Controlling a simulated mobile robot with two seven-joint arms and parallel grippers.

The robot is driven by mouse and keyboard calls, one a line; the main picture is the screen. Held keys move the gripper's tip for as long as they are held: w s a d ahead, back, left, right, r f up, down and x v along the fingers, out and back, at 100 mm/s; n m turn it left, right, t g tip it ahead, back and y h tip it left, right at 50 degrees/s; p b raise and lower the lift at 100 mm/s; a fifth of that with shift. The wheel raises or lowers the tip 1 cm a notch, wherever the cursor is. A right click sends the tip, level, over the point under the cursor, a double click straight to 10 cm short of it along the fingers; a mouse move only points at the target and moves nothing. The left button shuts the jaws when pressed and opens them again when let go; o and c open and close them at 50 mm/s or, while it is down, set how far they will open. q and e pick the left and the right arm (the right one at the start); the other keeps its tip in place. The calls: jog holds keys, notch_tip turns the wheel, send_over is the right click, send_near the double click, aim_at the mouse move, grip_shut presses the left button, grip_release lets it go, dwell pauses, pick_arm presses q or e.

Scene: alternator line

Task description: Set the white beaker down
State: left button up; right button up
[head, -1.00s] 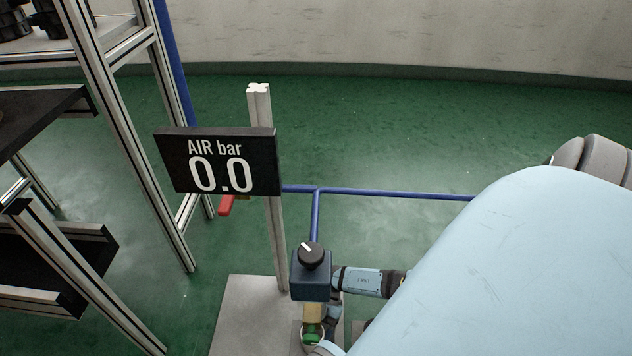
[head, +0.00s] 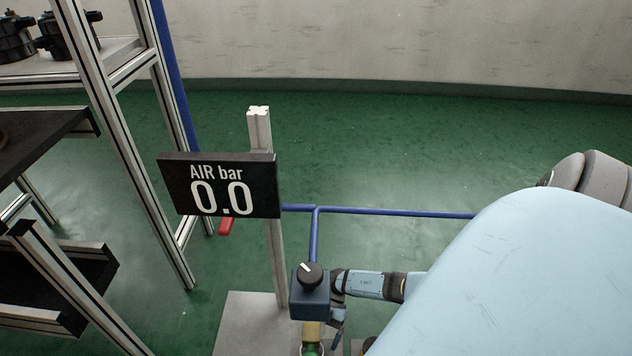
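I cannot make out the white beaker for certain. A pale round rim with green inside (head: 312,349) shows at the bottom edge, below the dark blue regulator block (head: 311,298), mostly cut off; I cannot tell what it is. My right arm comes in from the right, its large light blue link covering the lower right. Its slim end, with my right gripper (head: 338,318), is beside the regulator block, on its right. The gripper is small and partly hidden, so its opening and any hold do not show. My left gripper is out of view.
A black AIR bar display (head: 219,185) reading 0.0 is fixed to an upright post (head: 268,235) on a grey base plate (head: 243,325). A red lever (head: 226,226) and blue pipe (head: 395,213) are close by. A metal rack (head: 118,130) stands left. Green floor behind is clear.

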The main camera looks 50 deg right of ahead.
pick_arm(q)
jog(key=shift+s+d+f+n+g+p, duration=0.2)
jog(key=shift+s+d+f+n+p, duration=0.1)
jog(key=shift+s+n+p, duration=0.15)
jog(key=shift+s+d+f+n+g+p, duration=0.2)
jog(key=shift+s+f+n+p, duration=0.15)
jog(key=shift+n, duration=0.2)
pick_arm(e)
jog(key=v, duration=0.7)
jog(key=shift+d+r, duration=0.2)
jog(key=shift+d, duration=0.1)
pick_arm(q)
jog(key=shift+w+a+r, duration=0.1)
